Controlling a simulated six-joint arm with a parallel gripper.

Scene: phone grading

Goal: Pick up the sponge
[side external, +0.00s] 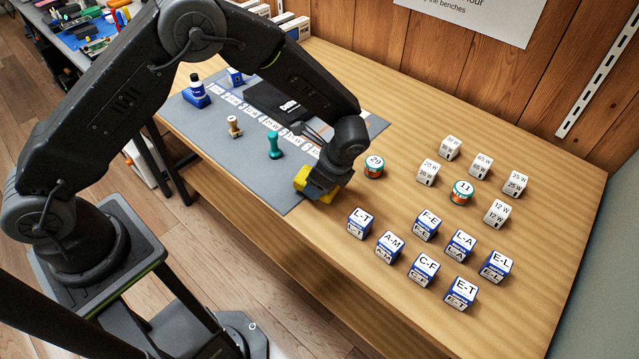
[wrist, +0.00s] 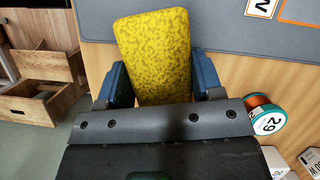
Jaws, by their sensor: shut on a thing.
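The sponge (side external: 302,178) is a yellow block. In the side external view it sits at my gripper, near the front edge of the wooden table by the corner of the grey mat. In the wrist view the sponge (wrist: 154,55) lies between the two blue fingers of my gripper (wrist: 160,80), one on each side. My gripper (side external: 318,187) is shut on the sponge. Part of the sponge is hidden by the gripper body. I cannot tell whether it touches the table.
Bare table lies at the far right.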

